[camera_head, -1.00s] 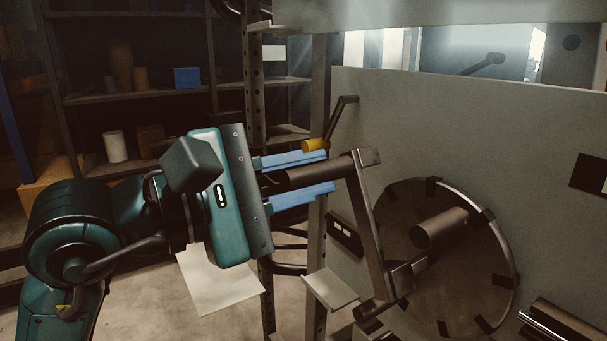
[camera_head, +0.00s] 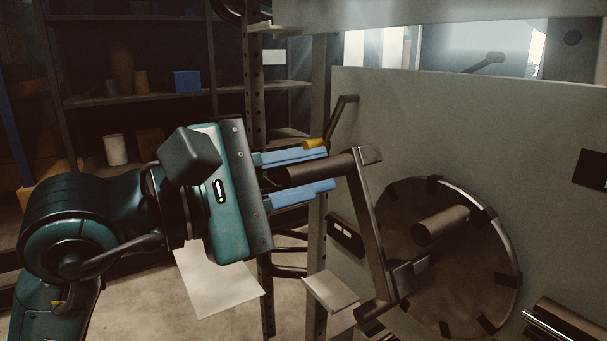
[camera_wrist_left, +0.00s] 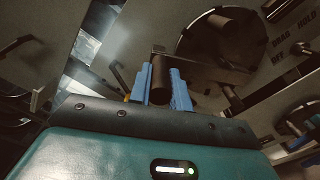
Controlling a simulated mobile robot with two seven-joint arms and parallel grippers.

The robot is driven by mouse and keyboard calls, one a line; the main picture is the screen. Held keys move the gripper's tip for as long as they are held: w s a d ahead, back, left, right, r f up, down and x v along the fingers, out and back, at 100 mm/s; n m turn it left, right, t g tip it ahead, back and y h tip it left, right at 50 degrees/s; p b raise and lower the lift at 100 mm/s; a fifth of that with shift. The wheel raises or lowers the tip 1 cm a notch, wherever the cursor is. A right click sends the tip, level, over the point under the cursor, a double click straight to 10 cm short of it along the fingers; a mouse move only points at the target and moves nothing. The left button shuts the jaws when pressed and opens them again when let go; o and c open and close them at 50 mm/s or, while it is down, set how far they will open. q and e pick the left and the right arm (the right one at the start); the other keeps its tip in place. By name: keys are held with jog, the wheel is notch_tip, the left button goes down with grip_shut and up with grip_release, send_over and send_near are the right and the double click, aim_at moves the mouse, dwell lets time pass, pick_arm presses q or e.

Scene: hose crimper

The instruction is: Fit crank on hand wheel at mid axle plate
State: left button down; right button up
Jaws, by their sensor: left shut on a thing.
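The crank is a brown-grey bent bar; its round grip (camera_head: 315,169) sits between the blue fingers of my left gripper (camera_head: 298,174), which is shut on it. The crank's arm (camera_head: 367,225) slants down to the right, its lower end close in front of the hand wheel's left side. I cannot tell whether that end touches the wheel. The hand wheel (camera_head: 465,265) is a dark disc with notches on its rim and a thick round hub at its middle, set on a grey panel. The left wrist view shows the crank grip (camera_wrist_left: 158,78) and the wheel (camera_wrist_left: 215,38).
A grey panel (camera_head: 450,130) stands behind the wheel. A small lever with a yellow grip (camera_head: 314,143) is just above the upper blue finger. A perforated post (camera_head: 316,235) and a small pale shelf (camera_head: 331,291) stand left of the wheel. Shelves fill the back left.

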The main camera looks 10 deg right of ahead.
aim_at(349, 164)
pick_arm(q)
jog(key=shift+b, duration=0.3)
pick_arm(e)
jog(key=shift+f, duration=0.4)
pick_arm(q)
jog(key=shift+b+x, duration=0.35)
jog(key=shift+x, duration=1.65)
pick_arm(e)
jog(key=shift+f, duration=0.3)
pick_arm(q)
jog(key=c, duration=1.3)
grip_release()
jog(key=shift+o, duration=0.5)
jog(key=shift+f, duration=0.1)
jog(key=b+v, duration=0.2)
jog(key=v, duration=1.1)
pick_arm(e)
jog(key=shift+s+d+r+m+t, duration=0.2)
jog(key=shift+d+r+m+t, duration=0.15)
jog(key=shift+r, duration=0.25)
pick_arm(q)
jog(key=shift+a, duration=0.1)
